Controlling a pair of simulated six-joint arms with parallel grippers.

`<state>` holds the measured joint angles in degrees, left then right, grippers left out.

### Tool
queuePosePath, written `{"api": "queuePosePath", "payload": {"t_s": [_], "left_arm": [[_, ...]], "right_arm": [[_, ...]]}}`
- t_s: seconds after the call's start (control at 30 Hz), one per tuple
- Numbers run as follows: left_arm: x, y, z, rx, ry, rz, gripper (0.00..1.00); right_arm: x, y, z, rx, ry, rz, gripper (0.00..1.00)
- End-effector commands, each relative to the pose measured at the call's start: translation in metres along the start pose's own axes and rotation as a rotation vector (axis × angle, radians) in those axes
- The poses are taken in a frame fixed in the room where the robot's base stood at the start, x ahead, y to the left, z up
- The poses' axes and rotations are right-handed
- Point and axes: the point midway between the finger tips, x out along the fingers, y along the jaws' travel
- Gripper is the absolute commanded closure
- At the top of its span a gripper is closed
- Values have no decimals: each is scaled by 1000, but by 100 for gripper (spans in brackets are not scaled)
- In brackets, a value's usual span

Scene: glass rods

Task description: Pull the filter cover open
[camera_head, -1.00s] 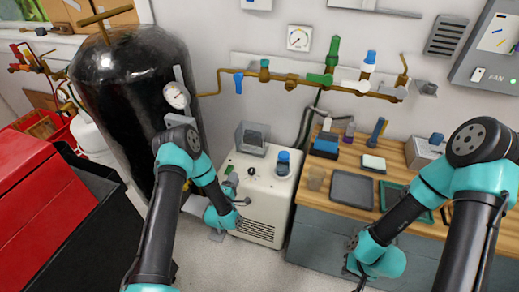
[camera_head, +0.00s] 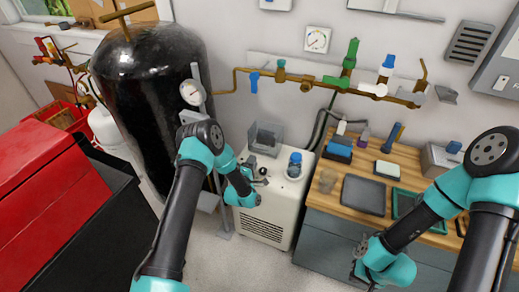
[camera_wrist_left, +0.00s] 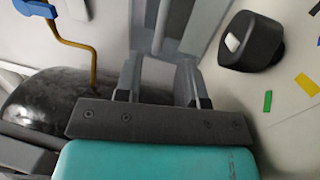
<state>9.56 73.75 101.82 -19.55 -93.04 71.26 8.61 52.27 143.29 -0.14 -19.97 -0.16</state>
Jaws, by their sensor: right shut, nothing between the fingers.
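A white unit (camera_head: 282,190) stands on the floor at the middle of the head view, with a slotted grille (camera_head: 262,228) low on its front. I cannot tell which part of it is the filter cover. My left gripper (camera_head: 257,180) is at the unit's upper left front edge. In the left wrist view its fingers (camera_wrist_left: 158,78) stand apart, with a grey bar (camera_wrist_left: 180,25) just beyond them; contact is unclear. A black knob (camera_wrist_left: 250,41) is at the right of that view. My right gripper (camera_head: 362,268) is shut and empty in front of the bench.
A grey box (camera_head: 265,138) and a blue-topped jar (camera_head: 294,165) are on the unit. A black tank (camera_head: 150,95) stands at left. At right is a wooden bench (camera_head: 335,203) with a grey tray (camera_head: 364,194). A brass pipe with valves (camera_head: 310,80) crosses the wall.

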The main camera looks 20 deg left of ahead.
Motion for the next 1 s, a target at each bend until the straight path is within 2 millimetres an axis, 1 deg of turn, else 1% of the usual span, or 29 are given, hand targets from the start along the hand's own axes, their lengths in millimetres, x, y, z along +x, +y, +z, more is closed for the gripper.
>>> {"api": "queuePosePath", "payload": {"t_s": [0.03,0.3,0.4,0.5,0.67,0.9,1.0], "left_arm": [[9,0,0,2,0,3,64],[55,0,0,2,0,3,64],[68,0,0,1,0,1,64],[78,0,0,0,0,1,64],[85,0,0,0,0,0,64],[85,0,0,0,0,0,64],[85,0,0,0,0,0,72]], "right_arm": [[0,0,0,0,0,0,100],[0,0,0,0,0,0,100],[0,0,0,0,0,0,100],[0,0,0,0,0,0,100],[0,0,0,0,0,0,100],[0,0,0,0,0,0,100],[0,0,0,0,0,0,100]]}}
